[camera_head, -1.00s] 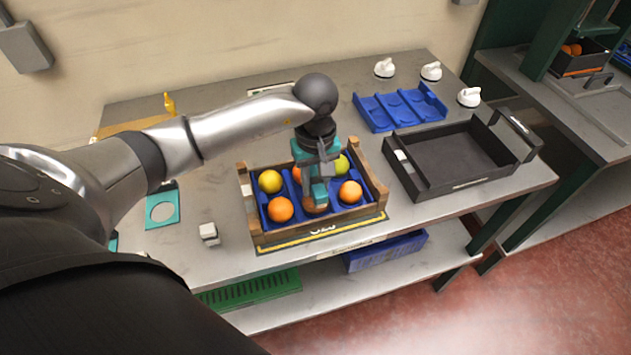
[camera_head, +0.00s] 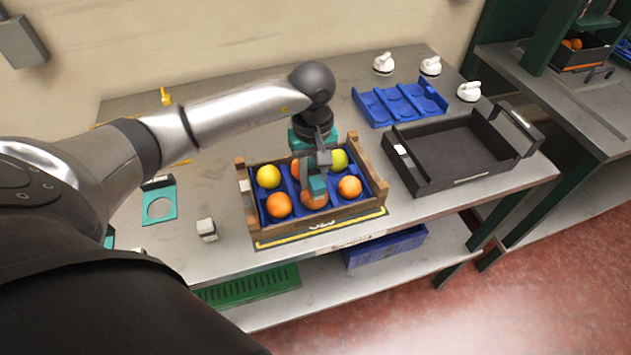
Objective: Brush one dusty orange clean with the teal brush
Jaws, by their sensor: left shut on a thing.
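My left gripper (camera_head: 314,165) points down over the front middle of a wooden crate (camera_head: 325,223). It is shut on a teal piece, which looks like the teal brush (camera_head: 317,186); gripper and brush partly hide each other. The brush's lower end is at the top of an orange (camera_head: 314,202) in the front middle pocket; I cannot tell whether they touch. Two cleaner-looking oranges sit to its left (camera_head: 279,205) and right (camera_head: 350,187). Behind are a yellow fruit (camera_head: 268,177), a partly hidden orange (camera_head: 295,170) and a yellow-green fruit (camera_head: 339,160). My right gripper is not in view.
A black tray (camera_head: 420,187) stands empty right of the crate, with a blue pocketed insert (camera_head: 375,119) behind it. Several white knobbed things (camera_head: 383,64) line the back right. A small white block (camera_head: 207,230) and a teal plate with a round opening (camera_head: 146,205) lie left.

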